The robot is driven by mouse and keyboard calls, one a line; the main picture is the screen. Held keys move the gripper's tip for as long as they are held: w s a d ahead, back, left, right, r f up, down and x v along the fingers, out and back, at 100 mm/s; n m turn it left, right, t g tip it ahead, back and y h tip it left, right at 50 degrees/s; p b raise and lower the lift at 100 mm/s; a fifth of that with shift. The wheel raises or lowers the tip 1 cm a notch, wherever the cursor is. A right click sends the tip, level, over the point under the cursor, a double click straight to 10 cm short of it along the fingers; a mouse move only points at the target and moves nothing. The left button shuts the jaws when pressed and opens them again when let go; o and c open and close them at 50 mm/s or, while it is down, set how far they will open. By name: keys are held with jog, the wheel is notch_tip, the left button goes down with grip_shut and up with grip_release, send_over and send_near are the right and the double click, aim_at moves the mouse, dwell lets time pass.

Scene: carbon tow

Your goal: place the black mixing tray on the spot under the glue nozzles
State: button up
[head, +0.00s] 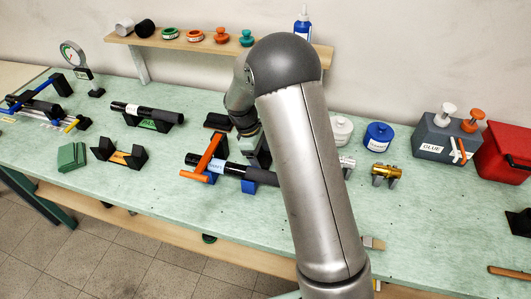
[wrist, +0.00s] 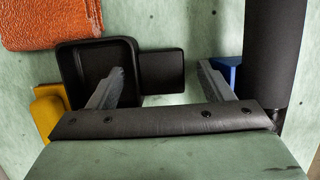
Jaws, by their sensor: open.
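The black mixing tray (wrist: 69,77) shows in the wrist view as a square, shallow dish with a flat black tab (wrist: 161,72) on its right side. My gripper (wrist: 160,80) is open, one finger appearing over the dish and the other right of the tab. The tab shows between them; I see no grip on it. In the head view my gripper (head: 257,152) is low over the bench, partly behind my arm, and I cannot make out the tray there. The grey glue box (head: 425,137) at the right has a white nozzle (head: 447,112) and an orange nozzle (head: 473,121). I cannot make out the spot.
A black tube (wrist: 273,55) on a blue support (wrist: 228,70) stands close right of my fingers. An orange textured piece (wrist: 50,22) and a yellow piece (wrist: 50,113) lie beside the tray. A blue-lidded jar (head: 378,136) and a red box (head: 505,152) stand at the right.

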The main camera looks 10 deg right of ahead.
jog(key=shift+f, duration=0.2)
jog(key=c, duration=1.2)
jog(key=shift+o, duration=0.2)
jog(key=shift+r, duration=0.1)
